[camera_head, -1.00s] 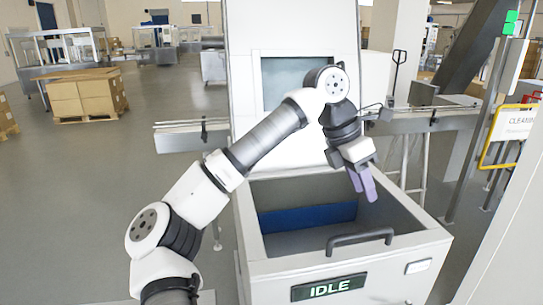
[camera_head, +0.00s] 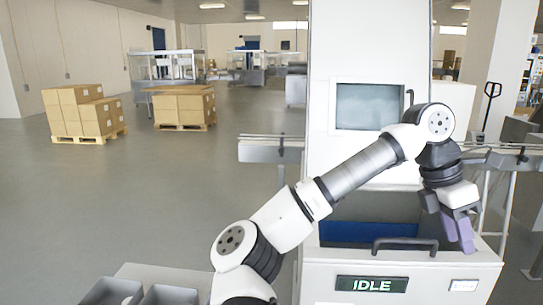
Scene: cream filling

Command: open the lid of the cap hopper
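The cap hopper (camera_head: 402,275) is a pale box with a green-lit IDLE sign at the front of the machine. A dark bar handle (camera_head: 405,241) runs along its front top edge. Behind the handle I see into the grey interior, with a blue area (camera_head: 368,232) at the back. I cannot tell whether a clear lid covers this opening. My gripper (camera_head: 458,232), with purple fingers pointing down, is right of the handle near the hopper's right side, apart from the handle. Nothing shows between its fingers, but their gap is unclear.
A white upright panel with a grey screen (camera_head: 368,106) rises behind the hopper. A conveyor (camera_head: 270,148) runs out on both sides. Grey bins (camera_head: 168,294) stand at the lower left. Pallets of boxes (camera_head: 184,106) are far back. The floor at left is open.

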